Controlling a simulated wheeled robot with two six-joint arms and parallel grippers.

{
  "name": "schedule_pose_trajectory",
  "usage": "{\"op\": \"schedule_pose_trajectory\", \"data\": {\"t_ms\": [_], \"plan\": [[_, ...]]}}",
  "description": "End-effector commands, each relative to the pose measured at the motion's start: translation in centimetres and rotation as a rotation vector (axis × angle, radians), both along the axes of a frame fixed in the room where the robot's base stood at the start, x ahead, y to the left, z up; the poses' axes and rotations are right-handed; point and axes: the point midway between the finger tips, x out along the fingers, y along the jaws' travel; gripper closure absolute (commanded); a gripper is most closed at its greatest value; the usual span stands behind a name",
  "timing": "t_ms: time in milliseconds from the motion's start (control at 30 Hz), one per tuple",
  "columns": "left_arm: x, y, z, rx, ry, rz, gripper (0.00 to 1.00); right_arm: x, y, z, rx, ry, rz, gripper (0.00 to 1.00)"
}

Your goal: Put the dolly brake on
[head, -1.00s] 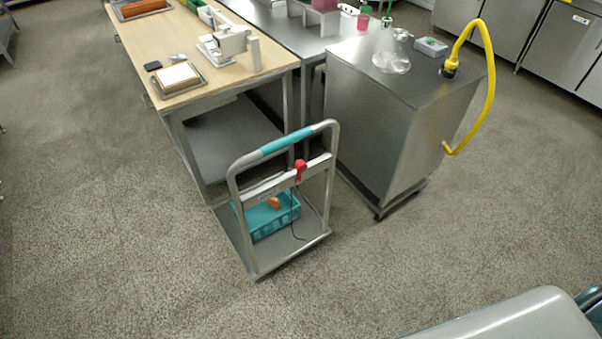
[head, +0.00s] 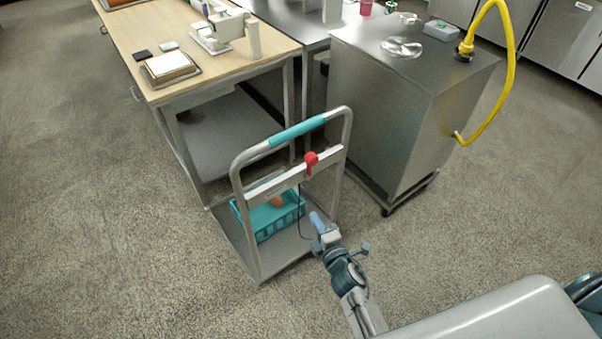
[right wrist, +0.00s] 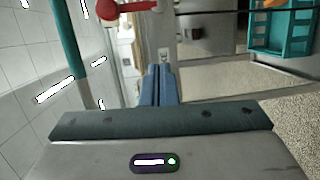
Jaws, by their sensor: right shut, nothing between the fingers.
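The dolly (head: 247,250) stands on the floor, with an upright grey frame and a teal grip (head: 297,132) on its top bar. A red brake lever (head: 311,160) sits on the pale crossbar (head: 268,188), with a dark cable running down from it. The lever also shows at the top left of the right wrist view (right wrist: 122,8). My right gripper (head: 318,221) is shut and empty, below the lever and in front of the dolly's right side. Its blue fingers are together in the right wrist view (right wrist: 159,86). My left gripper is not in view.
A teal crate (head: 270,222) holding an orange item rests on the dolly's deck. A wooden-topped table (head: 215,77) is behind left. A steel cabinet (head: 385,115) on casters with a yellow hose (head: 510,70) is behind right. Floor at left is clear.

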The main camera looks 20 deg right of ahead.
Motion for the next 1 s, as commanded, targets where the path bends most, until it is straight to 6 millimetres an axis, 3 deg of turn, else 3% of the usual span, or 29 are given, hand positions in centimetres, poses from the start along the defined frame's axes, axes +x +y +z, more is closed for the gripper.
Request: {"op": "schedule_pose_trajectory", "data": {"t_ms": [100,233,667,867,1000], "plan": [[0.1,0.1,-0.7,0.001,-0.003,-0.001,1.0,0.7,0.5,3.4,-0.098,-0.095,0.022,1.0],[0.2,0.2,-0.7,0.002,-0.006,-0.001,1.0,1.0,0.8,5.1,-0.147,-0.138,0.03,1.0],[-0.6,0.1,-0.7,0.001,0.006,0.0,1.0,1.4,0.9,5.4,-0.151,-0.142,0.031,1.0],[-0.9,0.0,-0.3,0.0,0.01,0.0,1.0,4.2,1.2,5.6,-0.15,-0.143,0.03,1.0],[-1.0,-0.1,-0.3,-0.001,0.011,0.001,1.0,7.2,1.7,5.6,-0.151,-0.143,0.031,1.0]]}}
